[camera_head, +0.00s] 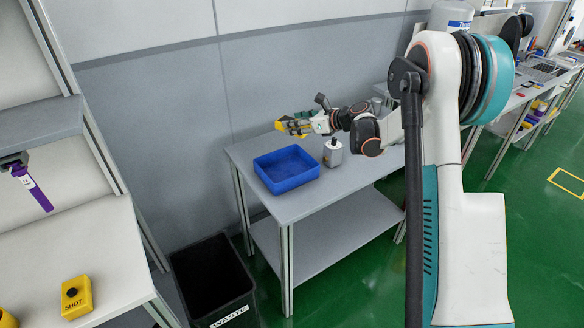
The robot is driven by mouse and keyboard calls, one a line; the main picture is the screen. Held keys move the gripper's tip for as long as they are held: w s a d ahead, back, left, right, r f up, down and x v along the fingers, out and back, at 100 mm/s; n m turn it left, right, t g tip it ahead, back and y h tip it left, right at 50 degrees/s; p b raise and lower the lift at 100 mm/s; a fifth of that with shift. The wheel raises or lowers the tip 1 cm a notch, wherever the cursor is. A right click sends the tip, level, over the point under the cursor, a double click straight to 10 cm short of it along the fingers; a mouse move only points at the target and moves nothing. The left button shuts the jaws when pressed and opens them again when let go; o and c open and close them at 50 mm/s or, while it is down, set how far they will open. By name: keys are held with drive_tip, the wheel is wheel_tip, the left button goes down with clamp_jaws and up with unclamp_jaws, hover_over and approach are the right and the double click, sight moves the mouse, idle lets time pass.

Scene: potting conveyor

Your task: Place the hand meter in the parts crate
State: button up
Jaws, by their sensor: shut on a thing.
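The blue parts crate (293,184) stands on the grey table by the wall, and its visible inside looks empty. My gripper (299,124) is above the crate's back right side, reaching in from the right. It is shut on a small yellow and dark thing, seemingly the hand meter (283,126), held clear of the crate and table. The fingers hide part of the meter, and it is too small to make out its face.
A grey bottle with a dark cap (333,153) stands on the table (295,209) just right of the crate. A black waste bin (213,283) is on the floor at the table's left. A yellow box (77,297) sits on the left bench. The wall is close behind the crate.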

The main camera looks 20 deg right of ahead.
wheel_tip(320, 180, down, 15)
drive_tip(key=b, duration=0.4)
drive_tip(key=shift+r, duration=0.1)
drive_tip(key=shift+f+b, duration=0.4)
drive_tip(key=shift+b, duration=0.2)
drive_tip(key=shift+f, duration=0.2)
drive_tip(key=o, duration=0.9)
drive_tip(key=shift+o, duration=0.2)
drive_tip(key=shift+r, duration=0.1)
